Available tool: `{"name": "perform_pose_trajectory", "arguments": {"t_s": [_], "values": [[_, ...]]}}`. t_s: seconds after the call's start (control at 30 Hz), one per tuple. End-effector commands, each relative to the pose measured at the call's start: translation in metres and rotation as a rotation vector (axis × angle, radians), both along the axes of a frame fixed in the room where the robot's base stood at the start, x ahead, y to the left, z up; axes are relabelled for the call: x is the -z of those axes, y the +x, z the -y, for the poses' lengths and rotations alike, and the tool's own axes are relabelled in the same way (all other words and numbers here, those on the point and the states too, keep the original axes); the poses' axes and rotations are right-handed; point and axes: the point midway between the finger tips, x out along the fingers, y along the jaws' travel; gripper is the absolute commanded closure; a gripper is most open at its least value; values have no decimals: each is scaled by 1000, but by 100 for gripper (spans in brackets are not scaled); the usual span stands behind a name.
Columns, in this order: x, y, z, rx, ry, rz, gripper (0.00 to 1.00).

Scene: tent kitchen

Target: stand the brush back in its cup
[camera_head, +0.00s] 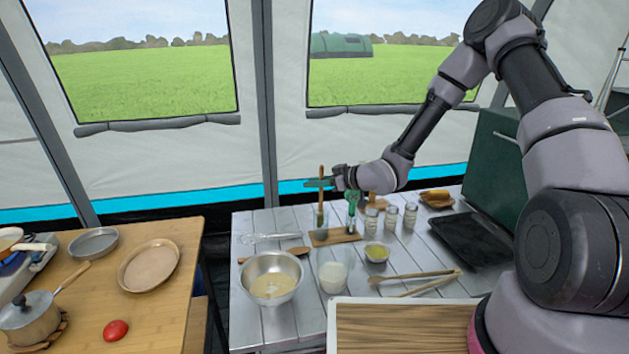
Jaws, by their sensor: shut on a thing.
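My gripper (322,183) reaches in from the right, its green fingers shut on the brush. The brush (321,173) has a thin brown wooden handle and is held about upright, part of the handle showing above the fingers. A small clear cup (320,223) stands directly below the fingers on a wooden board (345,238). The brush's lower part overlaps the cup in the picture. I cannot tell whether its lower end is inside the cup or only in line with it. The bristles are too small to make out.
A green upright object (351,205) stands close right of the cup, with several small jars (391,218) beyond. In front are a metal bowl (271,280), a glass of white stuff (333,270) and a yellow-filled dish (376,253). A whisk (262,239) lies left.

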Motion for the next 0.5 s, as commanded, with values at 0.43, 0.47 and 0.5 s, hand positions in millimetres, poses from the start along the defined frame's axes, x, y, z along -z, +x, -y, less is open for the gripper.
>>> {"name": "perform_pose_trajectory", "arguments": {"t_s": [0.43, 0.47, 0.5], "values": [[0, 0, 0, 0, 0, 0, 45], [0, 0, 0, 0, 0, 0, 45], [0, 0, 0, 0, 0, 0, 45]]}}
